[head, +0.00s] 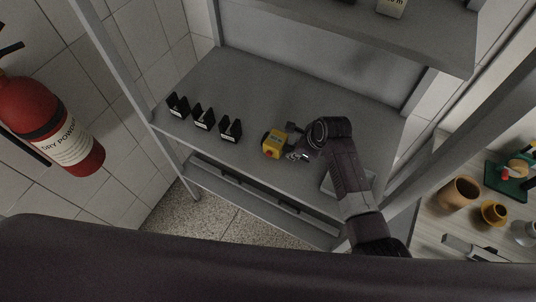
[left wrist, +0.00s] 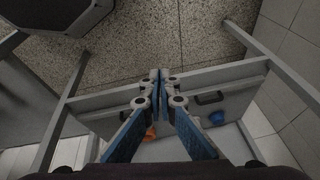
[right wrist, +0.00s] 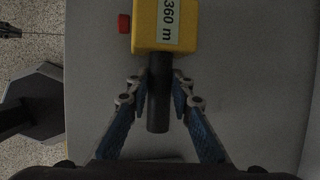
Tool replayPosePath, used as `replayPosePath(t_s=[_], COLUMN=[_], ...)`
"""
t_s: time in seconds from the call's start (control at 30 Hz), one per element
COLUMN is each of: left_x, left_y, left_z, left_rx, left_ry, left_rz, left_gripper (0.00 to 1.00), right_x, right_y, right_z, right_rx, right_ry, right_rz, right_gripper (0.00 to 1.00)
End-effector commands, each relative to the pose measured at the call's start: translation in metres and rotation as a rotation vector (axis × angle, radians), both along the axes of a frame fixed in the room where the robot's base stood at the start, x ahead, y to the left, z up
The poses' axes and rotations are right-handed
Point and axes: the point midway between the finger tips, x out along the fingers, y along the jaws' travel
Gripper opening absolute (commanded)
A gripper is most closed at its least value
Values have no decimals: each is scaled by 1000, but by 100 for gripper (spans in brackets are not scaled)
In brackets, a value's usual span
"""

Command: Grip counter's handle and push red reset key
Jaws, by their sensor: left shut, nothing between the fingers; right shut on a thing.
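The counter (head: 273,144) is a yellow box on the grey shelf. In the right wrist view the counter (right wrist: 163,26) carries a label reading "360 m", and its red reset key (right wrist: 124,23) sticks out on the left side. The key also shows in the head view (head: 268,154). My right gripper (head: 297,148) is shut on the counter's black handle (right wrist: 159,95), with one finger on each side in the right wrist view (right wrist: 159,97). My left gripper (left wrist: 160,76) is shut and empty, in front of a lower shelf and the floor; the head view does not show it.
Several black holders (head: 203,117) with white labels stand on the shelf (head: 250,75) left of the counter. A fire extinguisher (head: 50,125) is at the far left. Pots (head: 461,192) stand on a table at right. Shelf posts frame the space.

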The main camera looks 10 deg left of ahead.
Motion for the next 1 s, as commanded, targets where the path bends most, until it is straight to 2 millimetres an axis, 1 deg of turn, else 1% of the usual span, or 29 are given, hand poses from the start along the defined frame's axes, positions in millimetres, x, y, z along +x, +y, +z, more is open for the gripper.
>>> replayPosePath(t_s=[0.03,0.1,0.17,0.2,0.27,0.3,0.37,0.4,0.5,0.6,0.7,0.8,1.0], left_x=[22,47,66,79,95,106,119,126,139,147,151,153,153], left_y=[-6,-16,-25,-31,-42,-49,-60,-67,-84,-96,-105,-110,-111], left_z=[17,39,60,74,97,112,136,151,185,213,231,241,243], left_rx=[0,2,2,4,6,6,8,11,13,17,19,21,22], left_ry=[-41,-88,-130,-156,-198,-227,-267,-293,-350,-395,-425,-440,-445], left_rz=[-41,-100,-151,-185,-238,-273,-324,-358,-432,-489,-528,-548,-554], left_gripper=[0,0,0,0,0,0,0,0,0,0,0,0,0], right_x=[0,0,0,0,0,0,0,0,0,0,0,0,0], right_y=[0,0,0,0,0,0,0,0,0,0,0,0,0], right_z=[0,0,0,0,0,0,0,0,0,0,0,0,0], right_rx=[1,1,1,1,1,1,1,1,1,1,1,1,0], right_ry=[-1,-1,-1,-1,-1,-1,-1,-1,-1,-1,-1,-1,0], right_rz=[0,0,0,0,0,0,0,0,0,0,0,0,0], right_gripper=[0,0,0,0,0,0,0,0,0,0,0,0,0])
